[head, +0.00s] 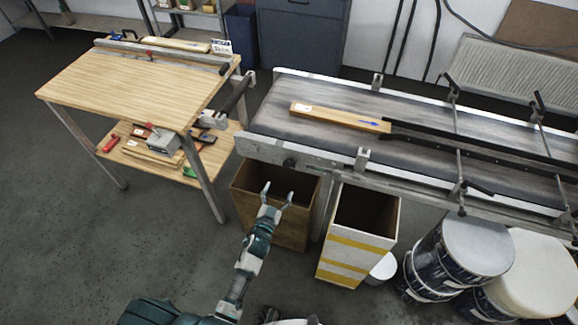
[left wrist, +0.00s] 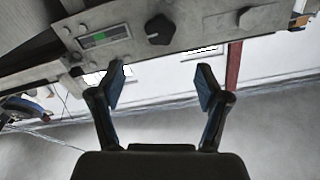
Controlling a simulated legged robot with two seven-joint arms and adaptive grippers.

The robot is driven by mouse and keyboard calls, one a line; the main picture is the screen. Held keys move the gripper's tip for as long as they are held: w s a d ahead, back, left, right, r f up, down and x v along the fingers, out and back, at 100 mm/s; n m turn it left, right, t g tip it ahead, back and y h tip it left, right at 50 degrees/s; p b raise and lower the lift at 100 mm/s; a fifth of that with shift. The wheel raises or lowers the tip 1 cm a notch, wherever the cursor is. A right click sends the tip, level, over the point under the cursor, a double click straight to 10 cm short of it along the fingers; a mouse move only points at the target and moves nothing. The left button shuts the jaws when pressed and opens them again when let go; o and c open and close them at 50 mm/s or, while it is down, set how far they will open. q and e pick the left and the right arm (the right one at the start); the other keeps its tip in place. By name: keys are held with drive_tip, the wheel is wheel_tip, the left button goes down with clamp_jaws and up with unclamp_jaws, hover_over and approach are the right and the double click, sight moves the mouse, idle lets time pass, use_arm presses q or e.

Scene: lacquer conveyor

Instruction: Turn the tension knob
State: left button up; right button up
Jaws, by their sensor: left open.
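The tension knob (left wrist: 159,28) is a black knob on the grey metal side of the conveyor in the left wrist view, right of a small plate with a green mark (left wrist: 100,38). In the head view the knob (head: 289,162) is a small dark spot on the conveyor's near rail. My left gripper (head: 278,190) is open and empty, below and a little in front of the rail. In the left wrist view its fingers (left wrist: 160,78) stand wide apart, the knob beyond and between them, not touched. My right gripper is not seen.
The conveyor (head: 270,120) carries a wooden board (head: 340,117). Under it stand a brown bin (head: 262,215) and a white bin with yellow stripes (head: 350,255). Drums (head: 475,245) stand at right, a wooden workbench (head: 130,85) at left. The floor at front left is clear.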

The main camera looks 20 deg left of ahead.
sight(289, 167)
use_arm(q)
drive_tip(key=w+b, duration=0.1)
drive_tip(key=w, duration=1)
drive_tip(key=shift+d+f, duration=0.1)
drive_tip(key=shift+d, duration=0.05)
drive_tip(key=shift+w, duration=0.6)
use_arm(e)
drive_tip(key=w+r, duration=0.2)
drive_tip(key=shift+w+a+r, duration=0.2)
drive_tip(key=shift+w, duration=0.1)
